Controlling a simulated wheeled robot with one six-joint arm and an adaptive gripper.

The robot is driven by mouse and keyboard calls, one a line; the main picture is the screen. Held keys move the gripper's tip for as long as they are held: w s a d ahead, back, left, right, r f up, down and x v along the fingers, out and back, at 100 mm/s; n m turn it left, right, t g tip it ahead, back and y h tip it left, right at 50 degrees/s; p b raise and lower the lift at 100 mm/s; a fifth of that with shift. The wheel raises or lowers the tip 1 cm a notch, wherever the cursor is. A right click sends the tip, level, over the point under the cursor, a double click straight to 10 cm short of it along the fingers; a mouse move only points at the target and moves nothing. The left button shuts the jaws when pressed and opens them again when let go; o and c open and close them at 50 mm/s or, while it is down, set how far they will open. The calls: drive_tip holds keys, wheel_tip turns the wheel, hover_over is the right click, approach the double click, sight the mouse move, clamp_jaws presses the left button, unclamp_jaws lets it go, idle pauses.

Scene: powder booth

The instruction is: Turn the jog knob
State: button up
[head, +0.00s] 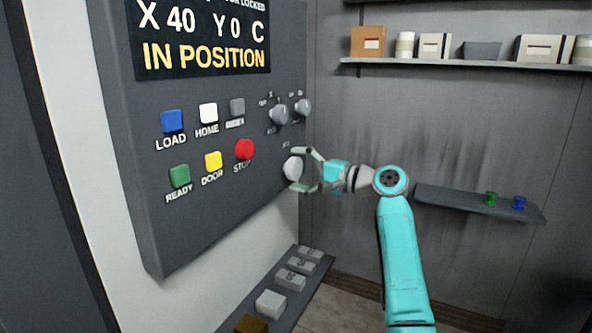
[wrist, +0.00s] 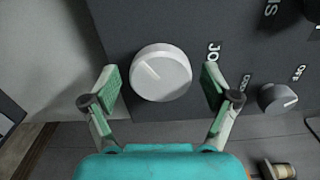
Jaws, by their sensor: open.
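The jog knob (wrist: 161,73) is a round white dial with a pale pointer line, on the dark grey control panel (head: 200,230). Part of the word JOG shows beside it in the wrist view. In the head view the knob (head: 292,168) is at the panel's lower right, between my fingers. My gripper (head: 298,170) is open around the knob. In the wrist view my gripper (wrist: 160,88) has one green-padded finger on each side of the knob, with a gap on both sides.
Smaller grey knobs (head: 279,114) sit just above the jog knob. The red STOP button (head: 244,149) and other coloured buttons are to its left. A low shelf (head: 270,325) with grey blocks is below. A wall shelf (head: 460,203) holds a green and a blue piece.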

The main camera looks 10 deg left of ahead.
drive_tip(key=v, duration=1.1)
drive_tip(key=shift+d, duration=0.15)
